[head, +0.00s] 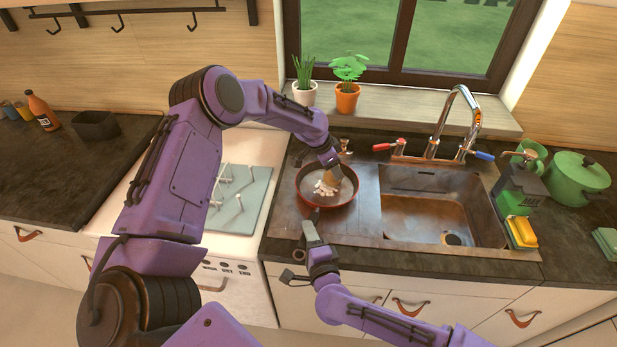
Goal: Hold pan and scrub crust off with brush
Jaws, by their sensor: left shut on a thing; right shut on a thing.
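A dark pan with a reddish-brown rim (354,201) sits on the drainboard left of the sink. Whitish crust bits (322,189) lie on the middle of its inside. My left gripper (331,163) is over the far side of the pan, shut on a tan brush (333,178). The brush points down into the pan beside the crust; I cannot tell whether its bristles touch the pan. My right gripper (312,226) is at the near side of the pan, shut on the pan's handle, which is mostly hidden by the fingers.
The sink basin (425,215) with its faucet (460,117) is right of the pan. Two potted plants stand on the sill behind. A green pot (577,180) and sponges (521,231) are at the right.

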